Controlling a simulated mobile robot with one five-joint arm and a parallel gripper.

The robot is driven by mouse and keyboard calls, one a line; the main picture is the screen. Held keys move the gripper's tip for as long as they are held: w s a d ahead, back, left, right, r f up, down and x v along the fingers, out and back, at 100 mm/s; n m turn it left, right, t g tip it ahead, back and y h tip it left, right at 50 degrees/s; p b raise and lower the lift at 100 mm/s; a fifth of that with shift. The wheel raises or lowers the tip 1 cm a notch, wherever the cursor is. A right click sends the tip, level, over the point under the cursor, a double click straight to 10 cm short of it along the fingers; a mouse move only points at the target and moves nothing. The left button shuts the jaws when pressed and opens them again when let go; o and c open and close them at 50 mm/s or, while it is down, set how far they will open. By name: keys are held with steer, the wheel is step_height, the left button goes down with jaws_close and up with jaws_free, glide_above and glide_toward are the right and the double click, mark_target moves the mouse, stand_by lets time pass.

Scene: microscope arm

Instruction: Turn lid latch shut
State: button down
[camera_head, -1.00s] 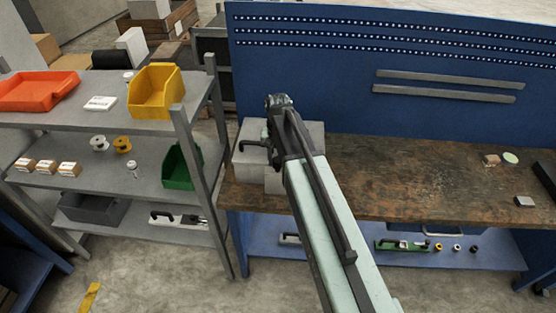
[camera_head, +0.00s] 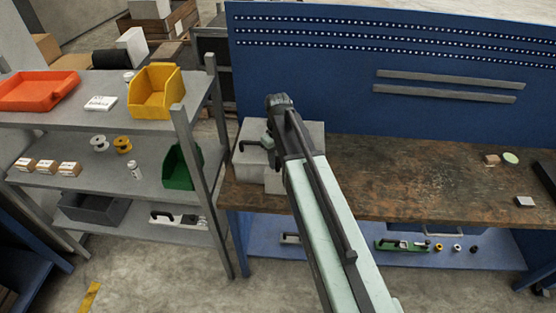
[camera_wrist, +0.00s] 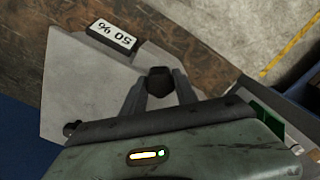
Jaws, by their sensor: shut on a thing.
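My gripper (camera_wrist: 161,92) is shut on a dark latch knob (camera_wrist: 160,77) in the wrist view, one finger on either side of it. The knob stands above the lid of a grey box (camera_wrist: 82,85). The base of the latch is hidden by the fingers and my wrist. In the head view the grey box (camera_head: 252,172) sits at the left end of the workbench, with my arm reaching over it. A black handle (camera_head: 251,143) shows on its left side. My fingertips cannot be made out there.
The wooden workbench (camera_head: 410,175) is mostly clear right of the box, with a few small items at its right end. A blue back panel (camera_head: 340,90) rises behind. A grey shelf unit (camera_head: 75,120) with bins stands at left.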

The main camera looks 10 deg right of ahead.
mark_target(278, 159)
stand_by(0.4)
steer(key=c, duration=0.9)
jaws_free()
steer(key=shift+c, duration=0.2)
step_height(278, 159, up, 8)
steer(key=p, duration=0.8)
steer(key=shift+f, duration=0.15)
